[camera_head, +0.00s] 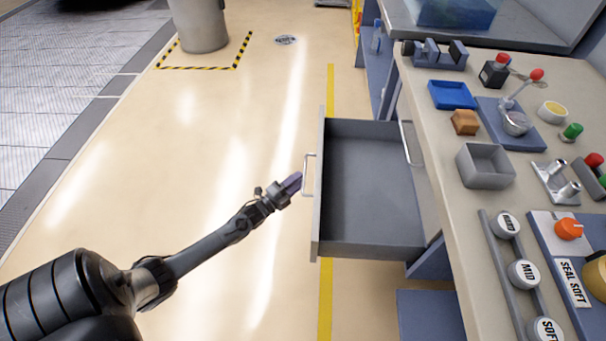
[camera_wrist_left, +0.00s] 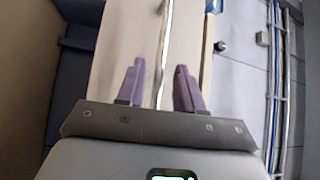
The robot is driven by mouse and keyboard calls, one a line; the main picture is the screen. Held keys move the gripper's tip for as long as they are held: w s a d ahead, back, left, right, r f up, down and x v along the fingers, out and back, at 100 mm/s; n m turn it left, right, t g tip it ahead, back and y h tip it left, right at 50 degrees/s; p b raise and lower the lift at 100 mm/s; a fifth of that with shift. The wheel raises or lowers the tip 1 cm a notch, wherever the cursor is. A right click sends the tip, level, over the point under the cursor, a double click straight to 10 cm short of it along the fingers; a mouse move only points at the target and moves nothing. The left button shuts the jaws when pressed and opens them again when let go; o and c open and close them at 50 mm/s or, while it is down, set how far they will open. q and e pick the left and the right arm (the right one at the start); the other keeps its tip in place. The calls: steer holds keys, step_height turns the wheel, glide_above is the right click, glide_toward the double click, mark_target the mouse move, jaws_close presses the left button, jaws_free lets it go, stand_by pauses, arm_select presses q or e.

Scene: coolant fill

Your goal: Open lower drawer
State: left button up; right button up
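A grey drawer (camera_head: 365,186) stands pulled out from the bench front, and its inside looks empty. A second handle (camera_head: 411,143) sits on the bench front above it, so the open drawer appears to be the lower one. The open drawer's metal bar handle (camera_head: 308,175) is on its front panel. My left gripper (camera_head: 294,181) is just left of this handle, its tips close to it; touching cannot be told. In the left wrist view its two purple fingers (camera_wrist_left: 160,85) are spread apart, with no object clearly held between them. My right gripper is not in view.
The bench top (camera_head: 440,165) on the right carries a blue tray (camera_head: 451,95), a grey tray (camera_head: 486,167), a brown block (camera_head: 464,122) and several labelled knobs. The floor left of the drawer is clear. A grey bin (camera_head: 200,25) stands at the back.

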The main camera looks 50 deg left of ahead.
arm_select(q)
steer(key=s+p, duration=0.1)
steer(key=s, duration=0.6)
steer(key=shift+d+f+p, duration=0.15)
steer(key=shift+f+p, duration=0.25)
